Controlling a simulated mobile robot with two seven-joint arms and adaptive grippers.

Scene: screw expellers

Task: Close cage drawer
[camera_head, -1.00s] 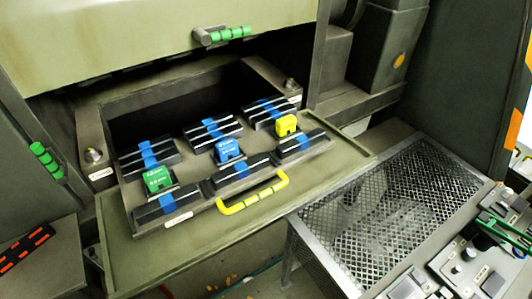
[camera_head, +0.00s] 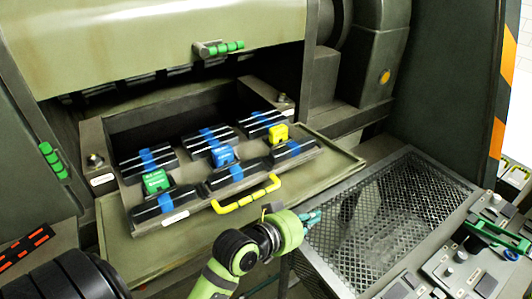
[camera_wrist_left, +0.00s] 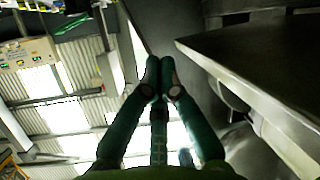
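The cage drawer (camera_head: 200,208) is pulled out of the dark opening in the machine and rests above a green tray ledge. It holds black bars with blue bands and green, blue and yellow blocks. Its yellow handle (camera_head: 246,197) is on the front. My left gripper (camera_head: 314,217) is to the right of and below the handle, apart from it, beside the mesh panel. In the left wrist view its two green fingers (camera_wrist_left: 160,72) meet at the tips with nothing between them. My right gripper is not in view.
A mesh-topped panel (camera_head: 385,215) stands to the right of the drawer, with a control console (camera_head: 480,255) beyond it. A green cover with a green handle (camera_head: 225,47) is above the opening. The green ledge (camera_head: 130,250) extends around the drawer front.

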